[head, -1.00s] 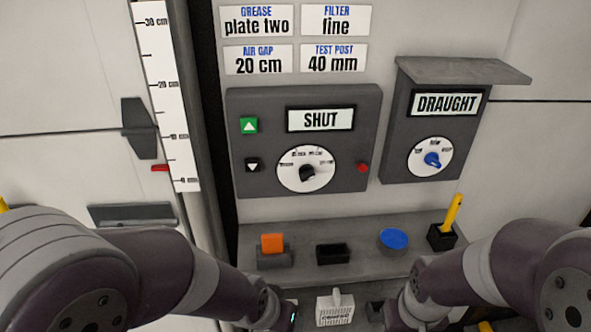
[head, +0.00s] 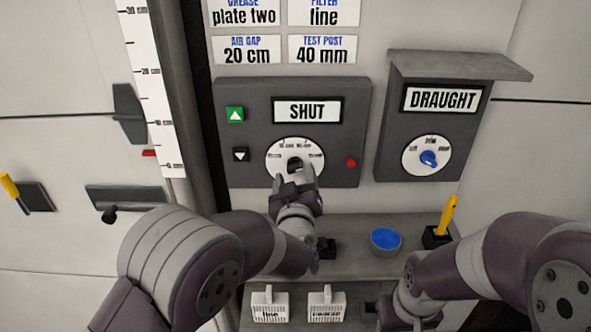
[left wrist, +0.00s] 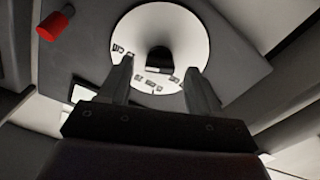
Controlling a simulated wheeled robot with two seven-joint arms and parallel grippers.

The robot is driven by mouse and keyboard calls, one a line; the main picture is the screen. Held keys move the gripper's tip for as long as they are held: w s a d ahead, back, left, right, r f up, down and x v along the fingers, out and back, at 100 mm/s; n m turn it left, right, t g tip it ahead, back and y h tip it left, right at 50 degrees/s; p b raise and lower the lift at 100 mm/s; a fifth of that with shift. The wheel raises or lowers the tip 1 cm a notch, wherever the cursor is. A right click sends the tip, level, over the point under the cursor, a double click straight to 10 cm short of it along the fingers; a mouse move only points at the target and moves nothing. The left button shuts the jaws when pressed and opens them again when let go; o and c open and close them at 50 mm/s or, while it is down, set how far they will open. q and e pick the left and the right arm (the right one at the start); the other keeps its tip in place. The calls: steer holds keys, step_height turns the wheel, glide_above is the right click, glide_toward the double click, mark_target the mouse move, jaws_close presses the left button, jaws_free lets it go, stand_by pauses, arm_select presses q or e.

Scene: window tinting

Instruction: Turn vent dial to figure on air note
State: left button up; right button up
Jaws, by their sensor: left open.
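The white dial (head: 318,165) with a black knob (head: 294,163) is on the dark panel under a display reading SHUT. Its small figures are hard to read. The air gap note (head: 247,50) above reads 20 cm. My left gripper (head: 293,177) is open in front of the dial. In the left wrist view, its two fingers stand on either side of the knob (left wrist: 158,57); I cannot tell whether they touch it. My right arm is at the lower right. Its gripper is at the bottom edge, too cut off to judge.
A red button (head: 351,162) and two arrow buttons flank the dial. The DRAUGHT panel (head: 470,135) with a blue knob (head: 429,158) is to the right. The shelf below carries a blue disc (head: 385,239) and a yellow handle (head: 447,214). A ruler (head: 150,95) stands left.

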mark_target(295, 164)
arm_select(q)
steer(key=shift+w, duration=1.1)
steer(key=c, duration=1)
steer(key=shift+f+n+b, duration=0.2)
steer(key=shift+n+b, duration=0.2)
steer(key=shift+b, duration=0.35)
steer(key=shift+c, duration=0.2)
steer(key=n+b, duration=0.6)
steer(key=b, duration=0.2)
steer(key=shift+r+n+b, duration=0.15)
steer(key=shift+n+b, duration=0.85)
steer(key=shift+b, duration=0.05)
steer(key=o, duration=1)
steer(key=shift+o, duration=0.2)
